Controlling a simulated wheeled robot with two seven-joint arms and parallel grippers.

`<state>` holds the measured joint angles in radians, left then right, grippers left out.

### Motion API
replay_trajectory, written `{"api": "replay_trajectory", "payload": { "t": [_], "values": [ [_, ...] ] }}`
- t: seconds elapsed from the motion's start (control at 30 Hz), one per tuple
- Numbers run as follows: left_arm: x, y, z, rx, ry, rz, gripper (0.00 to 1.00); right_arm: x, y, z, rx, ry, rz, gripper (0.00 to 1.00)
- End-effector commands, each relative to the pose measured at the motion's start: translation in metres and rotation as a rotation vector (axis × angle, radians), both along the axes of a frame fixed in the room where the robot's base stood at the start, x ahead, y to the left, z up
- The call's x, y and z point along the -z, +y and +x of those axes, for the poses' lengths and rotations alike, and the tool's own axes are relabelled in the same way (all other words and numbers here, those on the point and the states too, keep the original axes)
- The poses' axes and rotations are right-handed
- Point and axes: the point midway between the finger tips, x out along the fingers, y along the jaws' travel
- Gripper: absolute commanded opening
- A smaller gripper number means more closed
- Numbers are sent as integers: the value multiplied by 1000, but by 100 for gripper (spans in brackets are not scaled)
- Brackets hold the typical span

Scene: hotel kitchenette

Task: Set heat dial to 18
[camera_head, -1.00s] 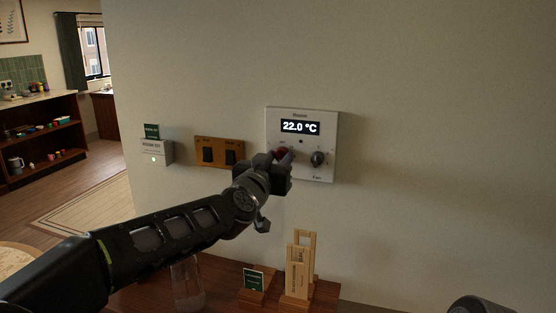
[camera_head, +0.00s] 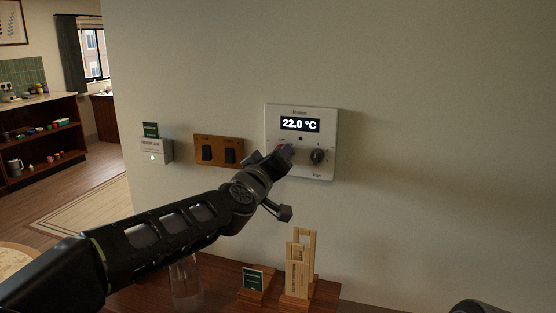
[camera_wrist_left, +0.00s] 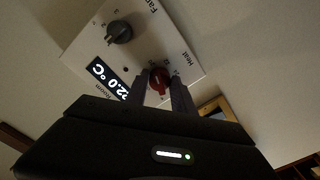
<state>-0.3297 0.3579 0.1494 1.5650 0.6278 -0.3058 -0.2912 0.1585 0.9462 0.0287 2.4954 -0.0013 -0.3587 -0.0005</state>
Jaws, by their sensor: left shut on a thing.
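The white wall panel (camera_head: 326,112) has a lit display (camera_head: 300,125) reading 22.0 °C. The red heat dial (camera_wrist_left: 159,80) sits beside the "Heat" lettering in the left wrist view; in the head view my gripper covers most of it. My left gripper (camera_head: 283,152) is shut on the red dial, with one finger on each side of it (camera_wrist_left: 160,91). The gripper is rolled, tilted against the panel.
A dark fan knob (camera_head: 319,156) is close right of the gripper; it also shows in the left wrist view (camera_wrist_left: 119,32). A wooden switch plate (camera_head: 219,138) and a grey card box (camera_head: 155,152) are to the left. Wooden holders (camera_head: 300,265) stand on the counter below.

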Motion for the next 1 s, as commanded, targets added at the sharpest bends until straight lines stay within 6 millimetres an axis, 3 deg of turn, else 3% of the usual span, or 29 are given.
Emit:
{"api": "replay_trajectory", "payload": {
  "t": [1.0],
  "values": [
    [1, 0, 0, -2, 286, -878, 0, 27, 0, 0, -2, -1, -1, 36]
  ]
}}
